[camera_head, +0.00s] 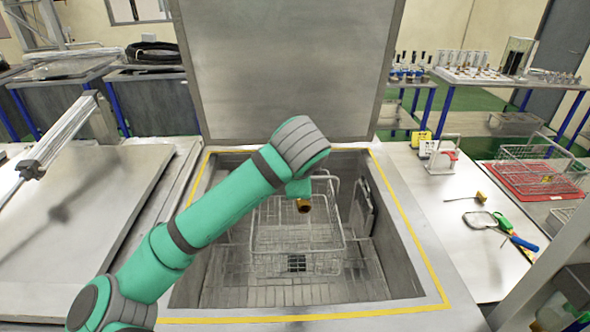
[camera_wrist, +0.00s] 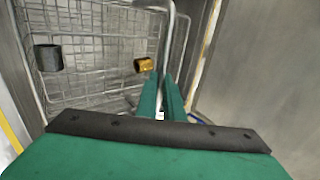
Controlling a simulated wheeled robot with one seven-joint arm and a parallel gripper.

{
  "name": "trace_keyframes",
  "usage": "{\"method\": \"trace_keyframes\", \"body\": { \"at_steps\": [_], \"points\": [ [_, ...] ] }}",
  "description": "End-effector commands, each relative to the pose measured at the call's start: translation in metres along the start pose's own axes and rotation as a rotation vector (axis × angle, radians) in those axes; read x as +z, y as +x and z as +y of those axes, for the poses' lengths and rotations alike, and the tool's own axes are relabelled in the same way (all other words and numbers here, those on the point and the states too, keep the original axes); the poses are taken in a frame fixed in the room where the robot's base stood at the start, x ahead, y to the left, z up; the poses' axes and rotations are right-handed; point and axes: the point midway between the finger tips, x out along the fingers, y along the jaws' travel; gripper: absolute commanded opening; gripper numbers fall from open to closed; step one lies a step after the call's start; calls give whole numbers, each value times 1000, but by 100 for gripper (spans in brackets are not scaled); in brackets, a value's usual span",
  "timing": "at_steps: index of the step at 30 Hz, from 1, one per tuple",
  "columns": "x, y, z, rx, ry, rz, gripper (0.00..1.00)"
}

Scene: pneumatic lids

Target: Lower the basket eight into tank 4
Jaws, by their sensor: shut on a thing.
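The wire basket (camera_head: 300,262) hangs inside the open tank (camera_head: 398,262), which has a yellow-lined rim. Its handle (camera_wrist: 169,40) rises between the two green fingers of my gripper (camera_wrist: 162,98) in the wrist view, and the gripper is shut on it. In the wrist view a dark cylindrical part (camera_wrist: 49,58) and a golden-brown ring-like part (camera_wrist: 144,65) show at the basket. The brown part (camera_head: 303,205) also shows in the head view below my wrist. In the head view my arm hides the fingers. I cannot tell whether the basket touches the tank floor. No number is readable on basket or tank.
The tank's large grey lid (camera_head: 285,70) stands raised behind the opening. A closed lid (camera_head: 80,215) lies to the left. On the right bench (camera_head: 455,235) lie pliers-like tools (camera_head: 505,230). Another wire basket (camera_head: 540,158) stands on a red tray (camera_head: 530,180).

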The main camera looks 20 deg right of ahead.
Motion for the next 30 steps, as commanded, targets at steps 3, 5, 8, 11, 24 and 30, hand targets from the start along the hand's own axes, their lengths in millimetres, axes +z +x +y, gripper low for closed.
{"method": "trace_keyframes", "body": {
  "at_steps": [3,5,8,11,24,30],
  "points": [
    [1,6,5,-4,-1,-1,0],
    [1,10,9,-5,-1,-2,0],
    [1,16,14,-5,-1,0,0],
    [1,23,20,-4,0,0,0],
    [1,50,44,-5,-2,0,0],
    [1,63,56,-5,-2,-1,0]
  ]
}}
